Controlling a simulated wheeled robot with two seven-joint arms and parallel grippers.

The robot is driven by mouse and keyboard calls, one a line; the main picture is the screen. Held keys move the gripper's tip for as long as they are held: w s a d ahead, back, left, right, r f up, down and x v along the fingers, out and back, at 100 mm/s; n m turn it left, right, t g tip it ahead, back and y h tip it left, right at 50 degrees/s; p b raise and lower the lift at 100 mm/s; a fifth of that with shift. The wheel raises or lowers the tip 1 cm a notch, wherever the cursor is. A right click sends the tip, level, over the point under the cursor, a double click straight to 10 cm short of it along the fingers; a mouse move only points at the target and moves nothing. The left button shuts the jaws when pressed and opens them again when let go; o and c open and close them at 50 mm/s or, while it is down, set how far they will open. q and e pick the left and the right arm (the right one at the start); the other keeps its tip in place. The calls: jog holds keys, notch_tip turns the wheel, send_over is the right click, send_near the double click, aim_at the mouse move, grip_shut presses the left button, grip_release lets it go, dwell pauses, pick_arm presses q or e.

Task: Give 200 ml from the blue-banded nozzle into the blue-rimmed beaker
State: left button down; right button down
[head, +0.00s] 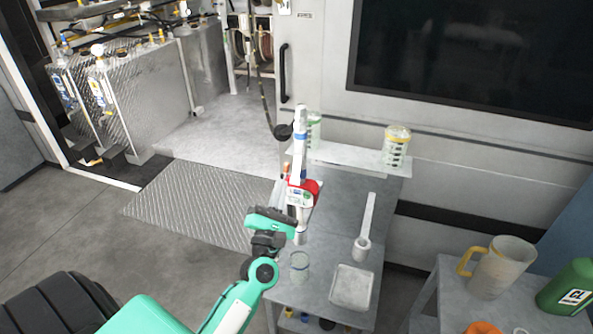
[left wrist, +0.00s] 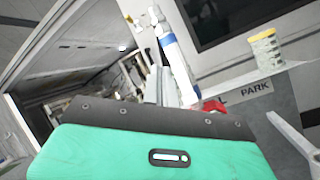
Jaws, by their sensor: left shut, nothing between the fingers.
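The white nozzle with a blue band (head: 299,146) stands upright on the bench, with a red part and a small labelled face lower down. It also shows in the left wrist view (left wrist: 176,62), tilted. The clear beaker (head: 300,262) with a bluish rim stands on the bench below the nozzle, near the front left edge. My left gripper (head: 279,218) is shut and empty, just left of the nozzle's lower part and above the beaker. My right gripper is out of view.
A yellow-rimmed beaker (head: 397,146) and a green-tinted beaker (head: 314,127) stand on a rear shelf marked PARK. A square tray (head: 353,287) and a long-handled scoop (head: 364,235) lie on the bench. A jug (head: 503,268) and green bottle (head: 571,287) stand at right.

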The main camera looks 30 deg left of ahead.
pick_arm(q)
jog(key=b, duration=0.2)
send_near(296, 164)
notch_tip(296, 164, up, 3)
jog(key=w, duration=0.2)
jog(key=shift+w+a+r+b, duration=0.1)
jog(key=shift+w+a+b, duration=0.4)
jog(key=shift+w+a, duration=0.3)
jog(key=shift+w+d, duration=0.1)
jog(key=shift+w, duration=0.1)
dwell(1.0)
jog(key=shift+w+b, duration=0.3)
jog(key=shift+w+f+b, duration=0.3)
jog(key=shift+w+f, duration=0.05)
jog(key=shift+w, duration=0.15)
dwell(0.9)
jog(key=shift+s+r, duration=0.1)
jog(key=shift+s, duration=0.05)
jog(key=shift+s+r+p, duration=0.3)
jog(key=shift+s+p, duration=0.1)
jog(key=shift+s, duration=0.4)
